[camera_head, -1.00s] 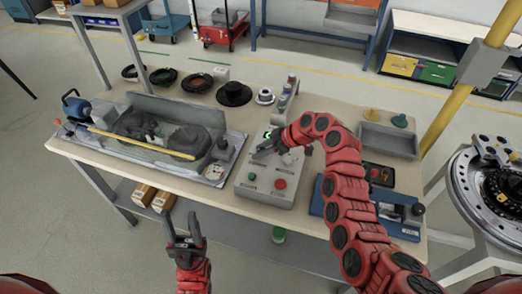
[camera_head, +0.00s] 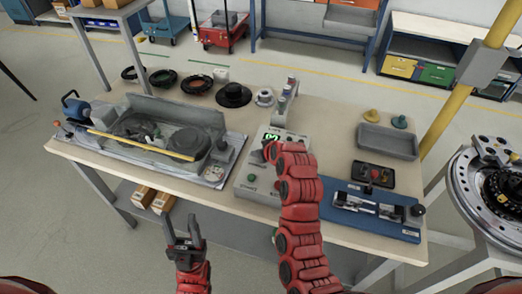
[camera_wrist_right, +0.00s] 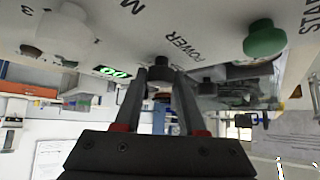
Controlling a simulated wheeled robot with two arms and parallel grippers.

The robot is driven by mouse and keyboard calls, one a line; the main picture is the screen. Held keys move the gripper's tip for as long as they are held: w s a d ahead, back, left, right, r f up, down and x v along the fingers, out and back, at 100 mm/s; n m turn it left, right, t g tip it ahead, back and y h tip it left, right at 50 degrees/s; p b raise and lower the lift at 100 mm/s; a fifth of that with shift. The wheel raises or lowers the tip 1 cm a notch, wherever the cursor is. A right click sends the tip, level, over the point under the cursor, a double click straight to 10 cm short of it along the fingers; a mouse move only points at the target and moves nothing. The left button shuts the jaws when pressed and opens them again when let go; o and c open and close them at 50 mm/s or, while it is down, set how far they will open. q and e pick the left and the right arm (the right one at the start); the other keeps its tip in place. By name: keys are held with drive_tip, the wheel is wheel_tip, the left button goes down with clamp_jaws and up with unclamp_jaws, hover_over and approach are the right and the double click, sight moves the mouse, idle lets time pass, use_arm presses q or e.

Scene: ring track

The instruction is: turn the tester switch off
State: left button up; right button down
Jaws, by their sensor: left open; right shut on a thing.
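The tester (camera_head: 243,185) is a grey box on the bench with a lit green display (camera_head: 271,136) and a green button (camera_head: 251,178). My right gripper (camera_head: 268,150) is at its panel, and my arm hides the box's right side. In the right wrist view, the fingers (camera_wrist_right: 162,72) are shut on the small dark power switch (camera_wrist_right: 161,62) beside the POWER label. The lit display (camera_wrist_right: 112,71) and the green START button (camera_wrist_right: 265,40) also show there. The switch's exact position is hard to tell. My left gripper (camera_head: 183,236) is open and empty in front of the bench.
A pale knob (camera_wrist_right: 62,35) is on the panel. Left of the tester is a grey housing on a tray (camera_head: 220,182). To the right are a blue fixture (camera_head: 345,192), a black box with a red button (camera_head: 374,174) and a grey bin (camera_head: 388,140).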

drive_tip(key=shift+a+m+t+h, duration=0.15)
drive_tip(key=shift+m+t+h, duration=0.15)
drive_tip(key=shift+m+h, duration=0.5)
drive_tip(key=shift+f+m+h+b, duration=0.1)
drive_tip(key=shift+m+h+b, duration=0.45)
drive_tip(key=shift+m, duration=0.45)
drive_tip(key=m+h+b, duration=0.2)
drive_tip(key=shift+m+b, duration=0.4)
drive_tip(key=shift+m+h+b, duration=0.3)
drive_tip(key=shift+h, duration=0.05)
drive_tip(key=c, duration=0.5)
unclamp_jaws()
